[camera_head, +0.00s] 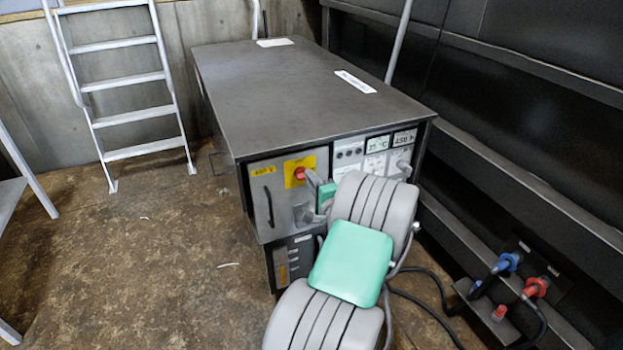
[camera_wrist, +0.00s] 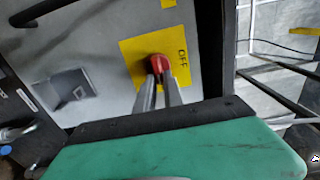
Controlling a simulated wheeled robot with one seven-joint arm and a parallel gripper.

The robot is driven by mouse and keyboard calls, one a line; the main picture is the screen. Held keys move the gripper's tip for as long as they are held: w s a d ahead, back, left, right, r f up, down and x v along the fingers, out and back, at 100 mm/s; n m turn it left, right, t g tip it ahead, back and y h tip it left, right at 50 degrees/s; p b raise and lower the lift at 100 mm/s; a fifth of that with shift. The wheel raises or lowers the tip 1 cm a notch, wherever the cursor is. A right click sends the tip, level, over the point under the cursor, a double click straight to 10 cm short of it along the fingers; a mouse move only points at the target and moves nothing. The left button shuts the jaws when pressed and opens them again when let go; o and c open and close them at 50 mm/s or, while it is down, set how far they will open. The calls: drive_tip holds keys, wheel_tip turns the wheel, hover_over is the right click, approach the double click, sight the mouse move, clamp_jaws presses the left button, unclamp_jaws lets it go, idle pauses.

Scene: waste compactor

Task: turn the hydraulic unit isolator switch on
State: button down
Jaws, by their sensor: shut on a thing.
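The isolator switch is a red knob (camera_head: 299,174) on a yellow plate (camera_head: 318,163) on the front of the grey hydraulic unit (camera_head: 300,85). In the wrist view the red knob (camera_wrist: 160,64) sits on the yellow plate (camera_wrist: 133,50), and the word OFF shows to its right. My gripper (camera_wrist: 160,78) is shut on the red knob, with one finger on each side. In the head view my gripper (camera_head: 309,178) reaches the knob from the right. The fingers hide part of the knob, so I cannot tell its exact angle.
A ladder (camera_head: 130,75) leans at the back left. A black frame (camera_head: 520,160) stands close on the right, with blue (camera_head: 508,262) and red (camera_head: 536,287) hose couplings low down. Black hoses lie on the floor there. The brown floor (camera_head: 130,260) at left is mostly clear.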

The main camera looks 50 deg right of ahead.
idle(0.3)
drive_tip(key=c, duration=1.5)
unclamp_jaws()
drive_tip(key=shift+o, duration=0.2)
drive_tip(key=shift+s, duration=0.15)
drive_tip(key=v, duration=0.7)
drive_tip(key=shift+s+a, duration=0.2)
drive_tip(key=shift+s, duration=0.05)
